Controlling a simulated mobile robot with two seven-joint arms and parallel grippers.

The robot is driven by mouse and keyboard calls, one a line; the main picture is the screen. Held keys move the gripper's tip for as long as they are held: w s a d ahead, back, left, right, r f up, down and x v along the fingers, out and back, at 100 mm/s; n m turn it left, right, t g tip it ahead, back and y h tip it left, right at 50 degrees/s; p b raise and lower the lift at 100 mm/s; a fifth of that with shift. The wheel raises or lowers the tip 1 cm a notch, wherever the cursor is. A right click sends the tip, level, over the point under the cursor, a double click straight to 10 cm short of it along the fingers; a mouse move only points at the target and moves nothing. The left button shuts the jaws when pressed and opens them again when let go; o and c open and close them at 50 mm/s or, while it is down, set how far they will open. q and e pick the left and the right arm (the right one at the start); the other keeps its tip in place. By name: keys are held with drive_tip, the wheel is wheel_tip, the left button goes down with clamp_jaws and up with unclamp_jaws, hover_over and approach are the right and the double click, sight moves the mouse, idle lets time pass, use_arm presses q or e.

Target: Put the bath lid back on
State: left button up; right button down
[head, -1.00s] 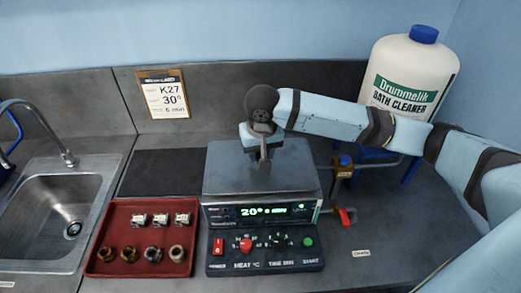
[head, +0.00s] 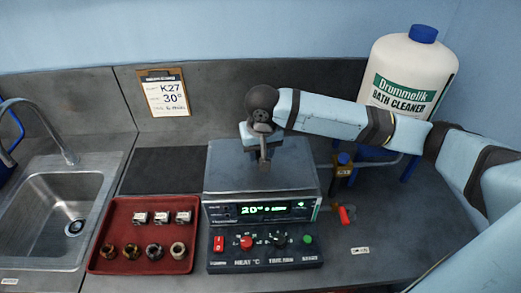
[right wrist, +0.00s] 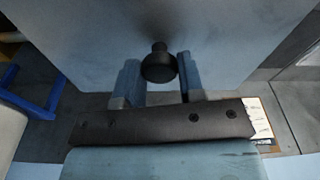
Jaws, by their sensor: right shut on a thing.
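The grey bath lid (head: 225,180) covers the top of the bath (head: 300,210), level, above the green display; I cannot tell whether a small gap remains under it. My right gripper (head: 264,158) is over the middle of the lid and shut on its knob. In the right wrist view, the black knob (right wrist: 158,66) stands between the two fingers (right wrist: 158,84), with the lid (right wrist: 225,45) spread out around it. The knob is mostly hidden by the gripper in the head view. My left gripper is not in view.
A red tray (head: 125,215) with several small metal parts is at front left, beside the sink (head: 60,215). A dark mat (head: 160,170) lies bare left of the bath. A red-handled drain tap (head: 346,214) and the bath cleaner bottle (head: 405,75) are at right.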

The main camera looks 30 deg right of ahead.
drive_tip(key=shift+f, duration=0.55)
idle(0.6)
drive_tip(key=shift+c, duration=0.8)
unclamp_jaws()
wheel_tip(320, 180, up, 3)
drive_tip(key=p, duration=0.3)
drive_tip(key=shift+f, duration=0.2)
drive_tip(key=shift+r+p, duration=0.7)
drive_tip(key=shift+r, duration=1.5)
